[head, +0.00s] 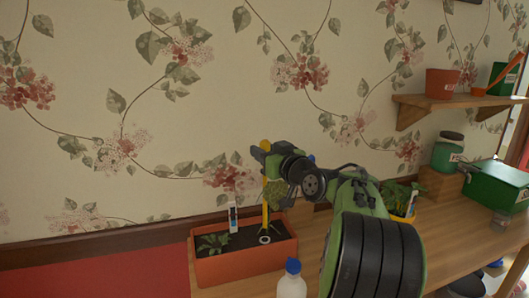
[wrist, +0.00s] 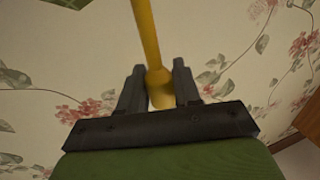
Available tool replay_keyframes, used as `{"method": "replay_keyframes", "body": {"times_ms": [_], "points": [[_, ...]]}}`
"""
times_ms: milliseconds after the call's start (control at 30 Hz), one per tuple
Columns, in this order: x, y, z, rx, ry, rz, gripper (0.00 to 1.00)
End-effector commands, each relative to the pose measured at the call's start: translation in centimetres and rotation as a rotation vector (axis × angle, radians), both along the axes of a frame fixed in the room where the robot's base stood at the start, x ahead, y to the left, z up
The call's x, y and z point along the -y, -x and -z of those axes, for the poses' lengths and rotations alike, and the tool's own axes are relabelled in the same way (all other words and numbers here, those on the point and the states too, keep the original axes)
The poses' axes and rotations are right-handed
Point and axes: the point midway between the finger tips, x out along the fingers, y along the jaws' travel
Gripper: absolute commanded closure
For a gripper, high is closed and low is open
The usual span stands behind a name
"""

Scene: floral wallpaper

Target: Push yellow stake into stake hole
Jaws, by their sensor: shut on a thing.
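The yellow stake (head: 265,219) stands roughly upright over the soil of an orange planter box (head: 246,265). My gripper (head: 268,172) is shut on the stake near its upper part. In the wrist view the yellow stake (wrist: 148,38) runs between the two dark fingers of my gripper (wrist: 160,88). A pale ring, which looks like the stake hole (head: 264,240), shows in the soil close to the stake's lower end. Whether the tip is inside the ring or just beside it, I cannot tell.
A small plant (head: 213,241) and a white-and-blue marker (head: 232,217) stand in the planter. A white bottle with a blue cap (head: 292,280) stands in front. A green box (head: 497,186) is at right on the wooden table (head: 452,240). The wall is close behind.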

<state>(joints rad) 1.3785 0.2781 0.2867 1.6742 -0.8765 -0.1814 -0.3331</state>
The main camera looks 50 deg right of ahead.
Motion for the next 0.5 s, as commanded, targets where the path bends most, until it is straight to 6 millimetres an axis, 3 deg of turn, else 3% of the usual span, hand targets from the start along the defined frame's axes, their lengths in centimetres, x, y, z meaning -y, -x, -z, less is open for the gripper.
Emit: {"method": "replay_keyframes", "body": {"times_ms": [33,200,500], "points": [[0.0,0.0,1.1,0.001,0.001,-0.001,1.0],[0.0,0.0,2.9,0.001,0.001,-0.001,1.0],[0.0,0.0,3.2,0.001,0.001,0.0,1.0]]}}
